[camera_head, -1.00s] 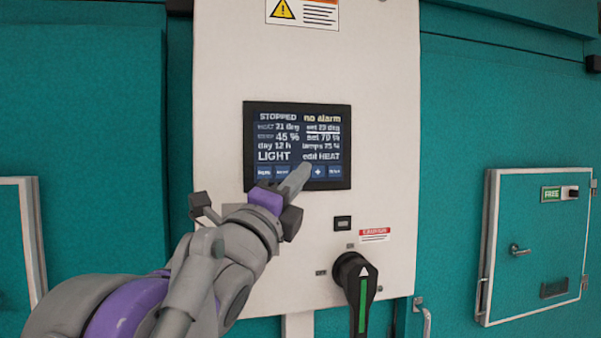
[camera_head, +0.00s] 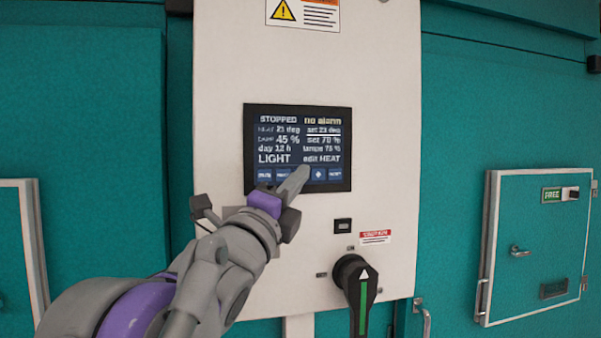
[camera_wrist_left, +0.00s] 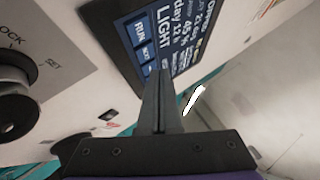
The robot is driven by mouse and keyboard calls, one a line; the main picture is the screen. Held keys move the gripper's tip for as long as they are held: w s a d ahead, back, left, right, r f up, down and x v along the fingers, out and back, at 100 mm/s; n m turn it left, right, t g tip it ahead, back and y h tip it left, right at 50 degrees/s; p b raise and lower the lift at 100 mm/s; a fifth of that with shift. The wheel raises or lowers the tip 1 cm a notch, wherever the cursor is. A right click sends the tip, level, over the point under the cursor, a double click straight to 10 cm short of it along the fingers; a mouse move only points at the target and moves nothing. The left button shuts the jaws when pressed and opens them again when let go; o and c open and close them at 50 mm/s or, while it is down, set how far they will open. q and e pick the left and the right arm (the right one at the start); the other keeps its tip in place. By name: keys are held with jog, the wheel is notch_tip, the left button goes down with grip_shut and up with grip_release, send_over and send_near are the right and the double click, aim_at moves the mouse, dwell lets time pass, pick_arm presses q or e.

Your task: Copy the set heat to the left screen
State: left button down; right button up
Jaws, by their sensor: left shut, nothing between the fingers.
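The dark screen (camera_head: 298,120) is on a white panel. It reads STOPPED, no alarm, HEAT 21 deg, what looks like set 23 deg (underlined), 45 %, set 70 %, day 12 h, LIGHT and edit HEAT. A row of blue buttons runs along its bottom; the plus button (camera_head: 318,174) is right of my fingertips. My left gripper (camera_head: 301,172) is shut and empty, its tip over the button row and hiding part of it. I cannot tell whether it touches. No second screen shows.
Below the screen are a small black fitting (camera_head: 343,225) and a black rotary handle (camera_head: 356,282) with a green stripe. A teal door marked FREE (camera_head: 535,250) is at right, and another framed door edge (camera_head: 35,245) at left. Teal walls surround the panel.

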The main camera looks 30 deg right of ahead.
pick_arm(q)
jog(key=shift+s, duration=0.15)
pick_arm(e)
jog(key=shift+s, duration=0.1)
pick_arm(q)
jog(key=shift+w, duration=0.4)
pick_arm(e)
jog(key=shift+w+r, duration=0.2)
jog(key=shift+r, duration=0.1)
pick_arm(q)
jog(key=shift+s, duration=0.15)
jog(key=shift+s+a+p, duration=0.15)
jog(key=shift+s+p, duration=0.2)
jog(key=shift+s, duration=0.25)
pick_arm(e)
jog(key=shift+r, duration=0.15)
pick_arm(q)
jog(key=shift+s+a+p, duration=0.1)
jog(key=shift+s+a, duration=0.1)
jog(key=shift+s, duration=0.6)
jog(key=shift+s+a+p, duration=0.1)
jog(key=shift+s+a, duration=0.05)
jog(key=shift+s, duration=0.65)
jog(key=shift+s+a+p, duration=0.1)
jog(key=shift+s+a, duration=0.1)
jog(key=shift+s, duration=0.6)
pick_arm(e)
jog(key=shift+w+r, duration=0.3)
jog(key=shift+r, duration=0.15)
grip_shut()
